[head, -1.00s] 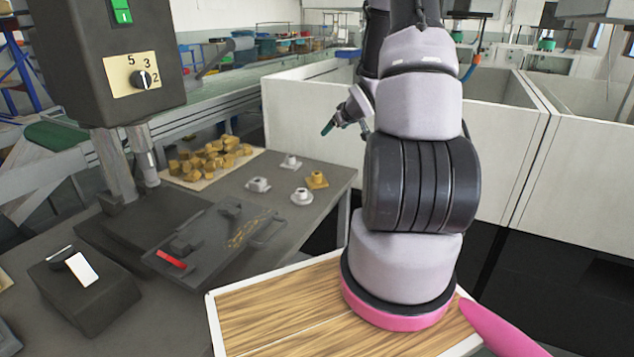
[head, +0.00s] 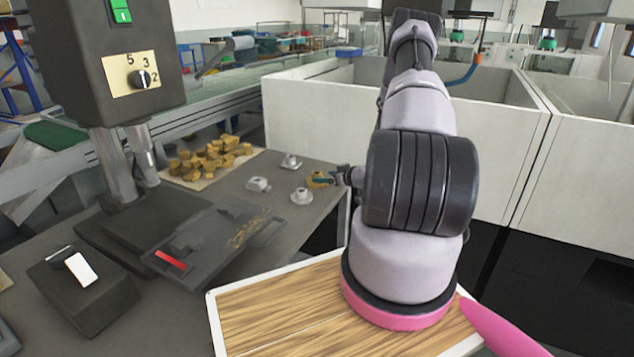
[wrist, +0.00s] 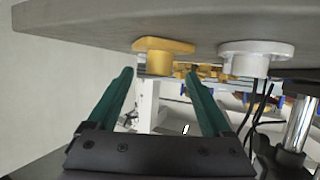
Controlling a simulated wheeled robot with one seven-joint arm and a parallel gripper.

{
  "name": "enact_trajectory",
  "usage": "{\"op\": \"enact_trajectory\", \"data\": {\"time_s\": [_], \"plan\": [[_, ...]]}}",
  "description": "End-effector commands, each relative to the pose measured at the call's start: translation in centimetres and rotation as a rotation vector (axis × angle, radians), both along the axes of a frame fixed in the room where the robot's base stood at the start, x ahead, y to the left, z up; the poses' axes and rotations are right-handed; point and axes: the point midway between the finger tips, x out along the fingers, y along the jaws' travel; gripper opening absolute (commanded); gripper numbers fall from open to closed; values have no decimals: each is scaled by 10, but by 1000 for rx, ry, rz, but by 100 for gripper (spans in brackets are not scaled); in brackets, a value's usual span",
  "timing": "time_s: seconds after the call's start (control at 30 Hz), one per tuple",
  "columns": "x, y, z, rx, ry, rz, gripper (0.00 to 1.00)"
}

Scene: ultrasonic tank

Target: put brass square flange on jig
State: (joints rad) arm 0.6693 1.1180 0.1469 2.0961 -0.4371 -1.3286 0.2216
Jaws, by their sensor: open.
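The brass square flange (head: 316,181) stands near the right edge of the grey bench. In the wrist view, where the scene shows upside down, the flange (wrist: 163,46) lies just beyond and above my fingertips in the picture. My gripper (wrist: 159,73) is open and empty, its green fingers spread to either side of the flange's line. In the head view my gripper (head: 330,179) is at the flange's right side; the exact gap is hard to tell. A dark fixture plate (head: 205,250) under the press may be the jig; I cannot be sure.
A silver round flange (head: 302,196) stands close to the brass one, also in the wrist view (wrist: 255,52). Two more silver parts (head: 258,184) (head: 290,162) stand nearby. Brass pieces (head: 210,155) lie heaped behind. The press head (head: 105,60) overhangs the left side.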

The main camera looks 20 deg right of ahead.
Motion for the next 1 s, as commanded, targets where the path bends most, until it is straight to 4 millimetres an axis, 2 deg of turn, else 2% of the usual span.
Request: {"op": "enact_trajectory", "data": {"time_s": [0.17,0.43,0.73,0.77,0.8,0.97,1.0], "plan": [[12,4,-5,0,1,0,84],[47,13,-18,-1,1,0,84],[54,14,-20,0,2,-2,84],[54,14,-20,0,2,-2,80],[53,14,-20,0,2,-2,65],[53,14,-20,0,2,-1,4],[53,14,-20,0,2,-1,0]]}}
